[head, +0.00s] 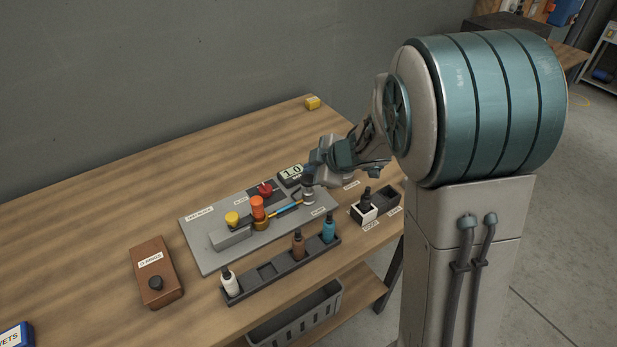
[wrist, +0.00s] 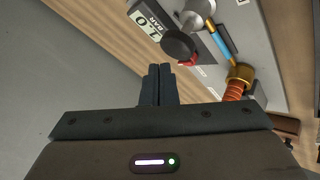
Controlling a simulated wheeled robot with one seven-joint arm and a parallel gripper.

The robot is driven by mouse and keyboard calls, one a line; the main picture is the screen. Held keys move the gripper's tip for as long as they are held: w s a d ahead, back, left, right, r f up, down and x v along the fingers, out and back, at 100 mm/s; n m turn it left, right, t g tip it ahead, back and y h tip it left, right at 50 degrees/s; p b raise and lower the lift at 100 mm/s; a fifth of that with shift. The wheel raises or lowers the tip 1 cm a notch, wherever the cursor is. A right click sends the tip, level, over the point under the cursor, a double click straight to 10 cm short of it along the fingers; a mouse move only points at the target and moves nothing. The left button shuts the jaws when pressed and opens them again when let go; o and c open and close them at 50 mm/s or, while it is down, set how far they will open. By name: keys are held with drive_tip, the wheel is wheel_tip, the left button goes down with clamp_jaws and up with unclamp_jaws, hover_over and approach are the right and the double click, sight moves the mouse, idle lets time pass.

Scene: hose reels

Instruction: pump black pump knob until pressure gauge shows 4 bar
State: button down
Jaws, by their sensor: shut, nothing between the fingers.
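The black pump knob (wrist: 178,44) sits on top of a silver pump cylinder (wrist: 200,12) in the wrist view. In the head view the silver cylinder (head: 308,197) stands at the right end of the grey board, close under my gripper. My gripper (wrist: 158,72) is shut and empty, with its fingertips close to the knob in the wrist picture; I cannot tell whether they touch. In the head view my gripper (head: 312,176) partly hides the knob. The pressure gauge (head: 290,175) reads 1.0; it also shows in the wrist view (wrist: 149,24), marked BAR.
The grey board (head: 207,258) also carries a red knob (head: 265,188), an orange-red handle (head: 257,207), a yellow knob (head: 232,218) and a blue hose (head: 289,208). A bottle rack (head: 262,287) stands in front, a brown box (head: 157,275) at left. The back left table is clear.

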sight(310, 179)
idle(0.7)
drive_tip(key=shift+f, duration=0.45)
drive_tip(key=shift+s+f+b, duration=0.1)
drive_tip(key=shift+f+b, duration=0.85)
drive_tip(key=shift+f, duration=0.4)
idle(0.9)
drive_tip(key=shift+r, duration=0.1)
drive_tip(key=shift+r+p, duration=1.7)
drive_tip(key=shift+p, duration=0.4)
wheel_tip(310, 179, up, 5)
drive_tip(key=p, duration=0.5)
drive_tip(key=shift+p, duration=0.35)
idle(1.3)
